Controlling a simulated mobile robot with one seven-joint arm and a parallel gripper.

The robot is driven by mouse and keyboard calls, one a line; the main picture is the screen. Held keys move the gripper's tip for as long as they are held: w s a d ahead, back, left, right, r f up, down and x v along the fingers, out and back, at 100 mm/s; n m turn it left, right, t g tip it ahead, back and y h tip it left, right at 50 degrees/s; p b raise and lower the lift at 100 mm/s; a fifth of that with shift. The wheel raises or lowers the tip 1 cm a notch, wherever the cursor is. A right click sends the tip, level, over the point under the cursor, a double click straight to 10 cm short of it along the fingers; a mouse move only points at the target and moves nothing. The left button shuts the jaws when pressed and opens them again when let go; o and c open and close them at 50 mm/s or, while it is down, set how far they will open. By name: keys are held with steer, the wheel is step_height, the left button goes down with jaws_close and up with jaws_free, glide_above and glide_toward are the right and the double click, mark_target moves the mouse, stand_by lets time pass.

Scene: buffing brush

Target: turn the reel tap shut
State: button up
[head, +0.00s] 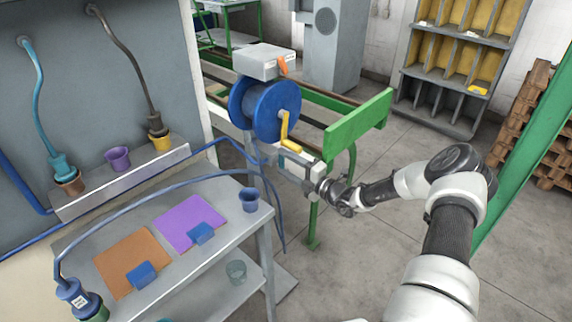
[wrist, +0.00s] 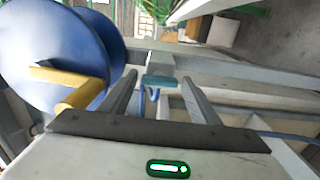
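A small teal handle (wrist: 158,82), which looks like the reel tap, shows in the wrist view just beyond my fingertips. A short blue piece hangs below it. My gripper (wrist: 160,90) is open, one finger on each side of the handle's line, with nothing held. I cannot tell whether the fingertips reach the handle. In the head view my gripper (head: 284,158) is at the right of the blue reel (head: 264,108), below its yellow crank (head: 289,136). The tap cannot be made out there.
The crank (wrist: 82,94) and reel (wrist: 55,50) are close on the left in the wrist view. A green-ended rail frame (head: 358,127) stands behind my gripper. A grey bench (head: 215,240) with mats and a blue cup (head: 249,200) is at front left.

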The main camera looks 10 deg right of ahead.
steer(key=shift+o, duration=0.5)
steer(key=v, duration=1.7)
steer(key=shift+s, duration=0.2)
steer(key=shift+d+r, duration=0.1)
